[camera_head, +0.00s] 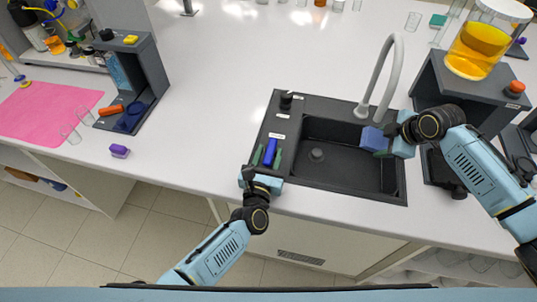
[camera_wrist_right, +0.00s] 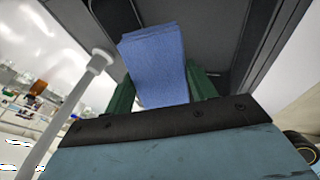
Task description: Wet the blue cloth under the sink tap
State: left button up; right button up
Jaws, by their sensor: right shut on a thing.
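The blue cloth (camera_head: 373,138) is a folded block in my right gripper (camera_head: 383,146), over the right part of the dark sink basin (camera_head: 345,165). In the right wrist view the cloth (camera_wrist_right: 155,65) stands between the green fingers. The white arched sink tap (camera_head: 387,70) has its spout end just up and left of the cloth; it also shows in the right wrist view (camera_wrist_right: 100,60), left of the cloth. No water shows. My left gripper (camera_head: 267,157) has its green fingers apart, around or beside an upright dark-blue piece (camera_head: 270,150) on the sink's left ledge; contact is unclear.
A black knob (camera_head: 286,101) stands on the sink's left ledge. A dark stand (camera_head: 450,90) with an orange-filled vessel (camera_head: 478,45) is close to my right arm. A purple block (camera_head: 119,151), pink mat (camera_head: 45,112) and another stand (camera_head: 140,75) are left. The middle counter is clear.

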pick_arm(q)
grip_shut()
jog(key=shift+w+a+r+m+g+h, duration=0.1)
jog(key=shift+a+m+g+h, duration=0.1)
jog(key=shift+m+h, duration=0.25)
jog(key=shift+w+a+m+g+h, duration=0.1)
jog(key=shift+a+m+h, duration=0.1)
jog(key=shift+m+h, duration=0.25)
jog(key=shift+w+a+m+g+h, duration=0.15)
jog(key=shift+m+g+h, duration=0.15)
jog(key=shift+h, duration=0.35)
jog(key=shift+s+a+m+g+h, duration=0.1)
jog(key=shift+m+g+h, duration=0.15)
jog(key=shift+h, duration=0.4)
jog(key=shift+o, duration=0.8)
grip_release()
